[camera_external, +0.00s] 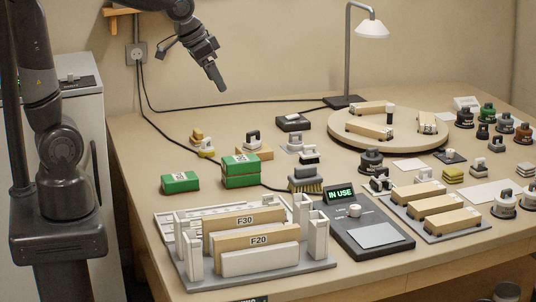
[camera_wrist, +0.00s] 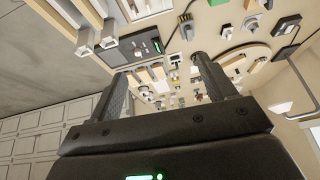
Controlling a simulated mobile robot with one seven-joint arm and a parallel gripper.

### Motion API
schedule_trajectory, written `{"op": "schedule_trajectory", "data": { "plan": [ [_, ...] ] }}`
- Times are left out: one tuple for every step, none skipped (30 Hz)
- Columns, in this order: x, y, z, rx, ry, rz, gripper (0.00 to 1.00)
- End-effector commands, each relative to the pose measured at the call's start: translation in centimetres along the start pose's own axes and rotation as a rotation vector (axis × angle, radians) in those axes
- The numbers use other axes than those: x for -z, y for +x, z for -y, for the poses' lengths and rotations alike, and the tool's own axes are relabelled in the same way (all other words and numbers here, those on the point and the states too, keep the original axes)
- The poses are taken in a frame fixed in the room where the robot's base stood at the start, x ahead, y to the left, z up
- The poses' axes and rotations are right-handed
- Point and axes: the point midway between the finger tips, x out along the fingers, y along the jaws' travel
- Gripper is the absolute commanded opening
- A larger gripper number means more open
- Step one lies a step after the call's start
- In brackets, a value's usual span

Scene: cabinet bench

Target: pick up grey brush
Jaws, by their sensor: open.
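A grey brush (camera_external: 306,181) with pale yellow bristles and a dark handle on top stands on the bench, behind the left end of the console and to the right of the green boxes. My gripper (camera_external: 219,86) is high above the back left of the bench, well apart from the brush. In the wrist view my gripper (camera_wrist: 160,70) has its two fingers wide apart, with nothing held between them.
Green boxes (camera_external: 240,170) stand left of the brush. A console (camera_external: 362,240) reading "IN USE" and a rack (camera_external: 250,275) of blocks are in front. A round turntable (camera_external: 420,142) and lamp (camera_external: 347,60) are behind right. A cable crosses the bench. Air around my gripper is clear.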

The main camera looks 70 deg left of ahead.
Motion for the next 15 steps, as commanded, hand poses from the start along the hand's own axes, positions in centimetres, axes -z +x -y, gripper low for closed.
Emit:
{"op": "schedule_trajectory", "data": {
  "plan": [
    [1.1, 1.4, 0.4, 0.001, -0.001, 0.011, 0.76],
    [1.9, 2.2, 0.6, 0.001, 0.000, 0.012, 0.76],
    [2.7, 3.3, 0.8, 0.001, 0.002, 0.015, 0.76],
    [3.4, 4.1, 1.1, 0.001, 0.003, 0.018, 0.76],
    [4.0, 4.9, 1.3, 0.001, 0.003, 0.020, 0.76],
    [4.8, 6.1, 1.6, 0.001, 0.003, 0.022, 0.76],
    [5.3, 7.0, 1.9, 0.000, 0.003, 0.025, 0.76],
    [5.9, 7.9, 2.1, 0.000, 0.003, 0.026, 0.76],
    [6.6, 9.1, 2.5, -0.001, 0.003, 0.029, 0.76],
    [7.1, 10.1, 2.8, -0.001, 0.003, 0.032, 0.76],
    [7.6, 11.1, 3.0, -0.002, 0.003, 0.033, 0.76],
    [8.1, 12.5, 3.4, -0.004, 0.002, 0.036, 0.76],
    [8.6, 13.5, 3.6, -0.005, 0.002, 0.037, 0.76],
    [8.9, 14.6, 3.9, -0.006, 0.001, 0.040, 0.76],
    [9.4, 16.0, 4.3, -0.007, 0.000, 0.042, 0.76]
  ]
}}
